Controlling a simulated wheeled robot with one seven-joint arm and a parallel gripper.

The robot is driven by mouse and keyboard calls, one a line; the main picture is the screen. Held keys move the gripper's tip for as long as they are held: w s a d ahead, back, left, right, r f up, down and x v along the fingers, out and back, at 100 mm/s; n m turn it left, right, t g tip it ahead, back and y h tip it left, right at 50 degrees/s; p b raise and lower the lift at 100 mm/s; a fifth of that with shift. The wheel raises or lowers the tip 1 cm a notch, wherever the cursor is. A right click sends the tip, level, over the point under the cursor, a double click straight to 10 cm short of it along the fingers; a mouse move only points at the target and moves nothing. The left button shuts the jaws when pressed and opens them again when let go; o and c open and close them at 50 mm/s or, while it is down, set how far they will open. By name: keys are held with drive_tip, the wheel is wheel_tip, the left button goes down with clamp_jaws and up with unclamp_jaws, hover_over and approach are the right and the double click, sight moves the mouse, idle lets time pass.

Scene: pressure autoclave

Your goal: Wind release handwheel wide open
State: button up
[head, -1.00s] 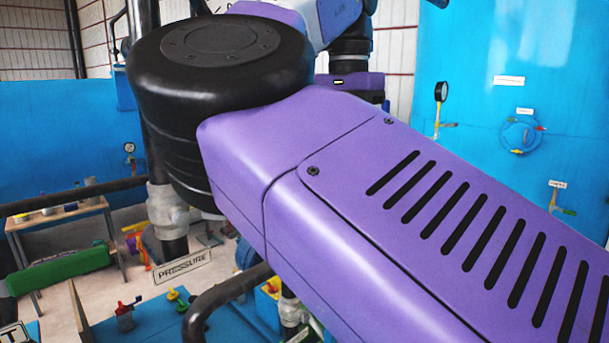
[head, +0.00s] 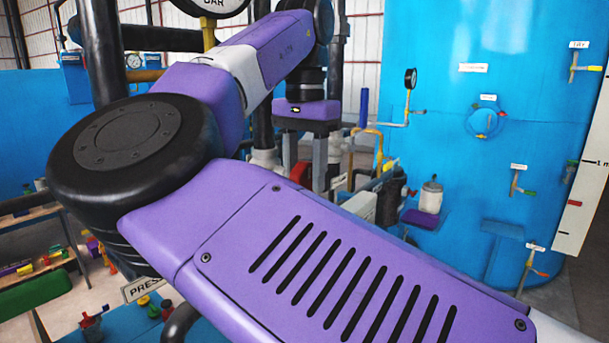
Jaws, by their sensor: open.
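My gripper (head: 304,172) hangs from my purple arm near the top centre of the head view. Its grey fingers point down and stand apart, with no object clearly held between them. A small red part (head: 299,174) shows between or behind the fingers; I cannot tell whether it is touched. I cannot identify the release handwheel with certainty. A round blue fitting (head: 484,121) with small coloured handles is on the blue tank (head: 540,90), right of my gripper and apart from it; its label is too small to read. My arm hides much of the middle.
A gauge marked BAR (head: 212,5) on a yellow stem is behind my arm. Dark vertical pipes (head: 103,50) stand at left. A smaller gauge (head: 410,78) and several small valves (head: 517,182) are near or on the tank.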

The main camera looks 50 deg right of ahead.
drive_tip(key=shift+f, duration=0.35)
clamp_jaws()
drive_tip(key=shift+h, duration=0.3)
drive_tip(key=h+b, duration=0.1)
drive_tip(key=h, duration=0.3)
drive_tip(key=shift+a+f+b, duration=0.15)
drive_tip(key=shift+a+b, duration=0.05)
drive_tip(key=shift+b, duration=0.2)
drive_tip(key=shift+a+h+b, duration=0.1)
drive_tip(key=shift+h+b, duration=1)
drive_tip(key=shift+h, duration=1.2)
